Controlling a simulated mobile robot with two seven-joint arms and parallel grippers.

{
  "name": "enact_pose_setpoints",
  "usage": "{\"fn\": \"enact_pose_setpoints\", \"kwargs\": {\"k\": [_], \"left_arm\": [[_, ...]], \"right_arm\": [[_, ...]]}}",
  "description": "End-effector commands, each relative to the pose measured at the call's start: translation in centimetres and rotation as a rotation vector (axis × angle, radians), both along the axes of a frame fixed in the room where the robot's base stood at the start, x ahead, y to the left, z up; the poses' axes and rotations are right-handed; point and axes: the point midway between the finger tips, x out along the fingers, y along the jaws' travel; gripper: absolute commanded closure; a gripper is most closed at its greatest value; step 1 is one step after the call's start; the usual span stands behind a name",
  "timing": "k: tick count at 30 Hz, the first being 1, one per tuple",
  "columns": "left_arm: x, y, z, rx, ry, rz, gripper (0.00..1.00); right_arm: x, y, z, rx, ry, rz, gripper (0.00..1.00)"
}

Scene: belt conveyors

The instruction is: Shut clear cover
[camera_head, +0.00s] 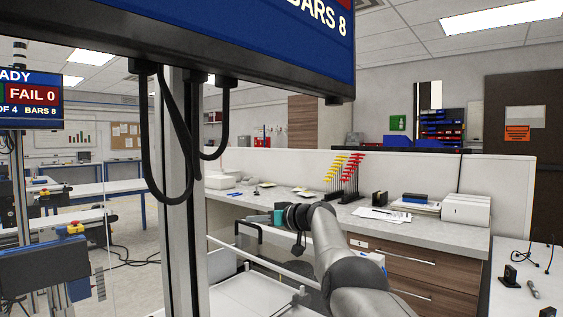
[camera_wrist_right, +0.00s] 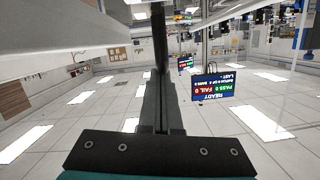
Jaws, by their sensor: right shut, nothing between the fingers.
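My right arm reaches in from the bottom of the head view. Its gripper (camera_head: 252,225) is beyond a teal band on the wrist, small and partly hidden by my own wrist. In the right wrist view, the dark fingers (camera_wrist_right: 158,95) are together with nothing between them. A thin pale bar (camera_head: 265,258) slopes across below the gripper in the head view. It may be an edge of the clear cover, but the transparent panel itself cannot be made out, nor whether the gripper touches it. My left gripper is in neither view.
A metal post (camera_head: 183,200) with black cables holds a large blue-screened display (camera_head: 240,45) in front. A grey counter (camera_head: 440,232) with drawers, papers and red and yellow tools runs behind the arm. Conveyor equipment (camera_head: 55,265) is at the left. A pale surface crosses the wrist view's top left.

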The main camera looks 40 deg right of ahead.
Motion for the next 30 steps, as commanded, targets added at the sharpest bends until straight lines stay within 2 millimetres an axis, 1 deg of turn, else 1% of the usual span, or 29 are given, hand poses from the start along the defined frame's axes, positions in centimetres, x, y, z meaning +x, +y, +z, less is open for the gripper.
{"fn": "enact_pose_setpoints", "kwargs": {"k": [3,9,22,30], "left_arm": [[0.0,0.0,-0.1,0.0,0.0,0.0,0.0],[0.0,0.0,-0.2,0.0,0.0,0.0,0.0],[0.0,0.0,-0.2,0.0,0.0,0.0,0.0],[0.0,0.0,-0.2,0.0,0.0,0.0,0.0]], "right_arm": [[-0.1,0.0,-0.8,-0.002,0.026,0.0,1.0],[-0.1,0.0,-1.3,-0.003,0.042,0.001,1.0],[-0.2,0.0,-1.7,-0.004,0.051,0.003,1.0],[-1.0,-0.4,-1.6,-0.005,0.053,-0.001,1.0]]}}
